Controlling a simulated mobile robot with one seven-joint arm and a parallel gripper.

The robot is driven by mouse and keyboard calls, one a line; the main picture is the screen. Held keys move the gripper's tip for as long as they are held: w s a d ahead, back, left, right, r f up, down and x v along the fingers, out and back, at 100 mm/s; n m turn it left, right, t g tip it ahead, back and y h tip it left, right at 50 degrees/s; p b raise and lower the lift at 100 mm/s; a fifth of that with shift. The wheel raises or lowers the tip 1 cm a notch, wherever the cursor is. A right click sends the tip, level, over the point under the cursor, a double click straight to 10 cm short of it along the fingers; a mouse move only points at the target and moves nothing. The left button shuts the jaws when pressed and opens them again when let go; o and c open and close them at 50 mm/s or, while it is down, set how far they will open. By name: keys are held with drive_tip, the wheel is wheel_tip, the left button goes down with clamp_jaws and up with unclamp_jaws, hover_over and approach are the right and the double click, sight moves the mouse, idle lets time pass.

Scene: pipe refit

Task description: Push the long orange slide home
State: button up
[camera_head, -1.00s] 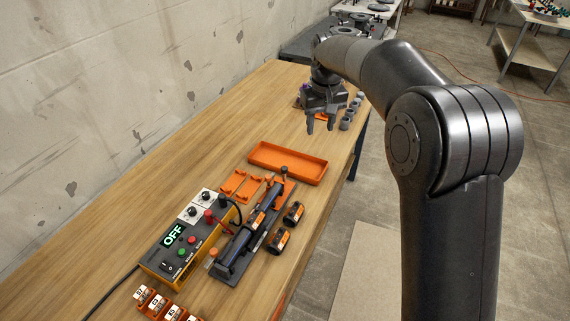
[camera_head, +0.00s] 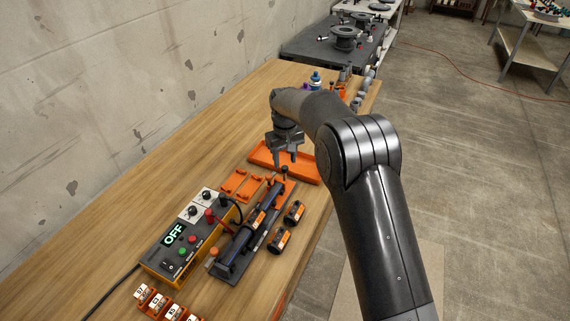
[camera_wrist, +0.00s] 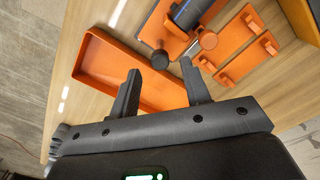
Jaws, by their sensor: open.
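The clamp fixture (camera_head: 232,266) is a long dark base on the bench, with dark pipe pieces lying along it. At its far end an orange plate (camera_head: 290,187) shows, which seems to be the long orange slide; it also shows in the wrist view (camera_wrist: 152,28). My gripper (camera_head: 286,160) is open and empty above the bench, just beyond the fixture's far end. In the wrist view my gripper (camera_wrist: 159,72) points toward the knobs, apart from them. How far the slide is in, I cannot tell.
An orange tray (camera_head: 308,171) lies under and behind my gripper. Orange brackets (camera_head: 242,184) lie left of the fixture. A control box (camera_head: 178,248) reading OFF stands at its left.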

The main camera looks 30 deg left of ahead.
drive_tip(key=shift+f, duration=1.35)
drive_tip(key=shift+c, duration=0.3)
clamp_jaws()
